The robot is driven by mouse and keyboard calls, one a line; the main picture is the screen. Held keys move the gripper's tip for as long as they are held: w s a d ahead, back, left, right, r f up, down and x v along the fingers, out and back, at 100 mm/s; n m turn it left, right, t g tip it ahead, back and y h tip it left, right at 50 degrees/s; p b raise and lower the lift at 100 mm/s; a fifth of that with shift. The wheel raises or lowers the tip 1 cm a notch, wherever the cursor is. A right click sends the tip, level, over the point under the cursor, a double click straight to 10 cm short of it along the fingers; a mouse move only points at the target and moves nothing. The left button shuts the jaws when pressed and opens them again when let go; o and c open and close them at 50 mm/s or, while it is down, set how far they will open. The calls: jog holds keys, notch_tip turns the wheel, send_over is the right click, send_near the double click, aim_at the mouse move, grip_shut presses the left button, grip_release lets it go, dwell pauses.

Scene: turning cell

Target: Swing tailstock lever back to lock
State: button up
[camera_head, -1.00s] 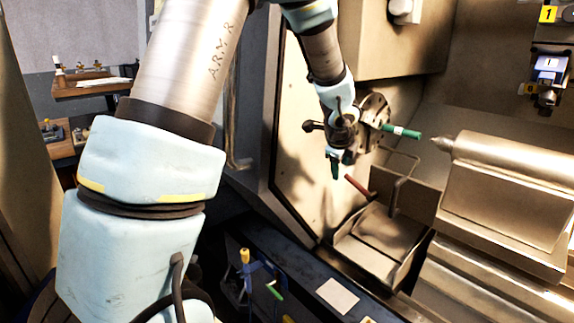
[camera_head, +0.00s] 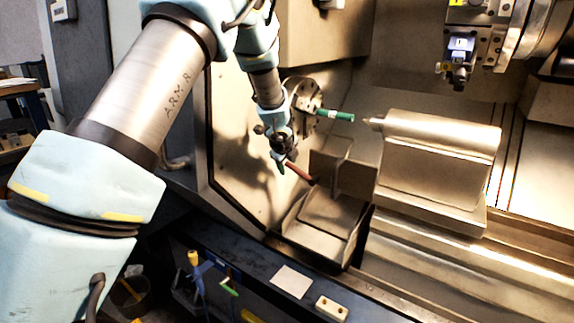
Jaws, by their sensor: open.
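The tailstock (camera_head: 440,150) is the large metal body at the right, with its pointed centre (camera_head: 374,123) facing left toward the chuck (camera_head: 303,97). A red-brown rod-shaped handle (camera_head: 298,171) slants down to the right, beside a metal bracket (camera_head: 345,170) left of the tailstock. I cannot tell for certain whether it is the tailstock lever. My gripper (camera_head: 281,163) is open and points down in front of the chuck. Its fingertips are close to the handle's upper left end in the picture. Contact cannot be made out, and the far finger is mostly hidden.
A green bar (camera_head: 336,115) sticks out of the chuck toward the tailstock centre, with a small gap. A tool turret (camera_head: 462,55) hangs above. A metal tray (camera_head: 320,228) lies below the handle. A dark front ledge (camera_head: 250,285) carries small items.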

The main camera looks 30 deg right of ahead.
jog(key=shift+f, duration=0.1)
grip_shut()
dwell(0.4)
dwell(1.1)
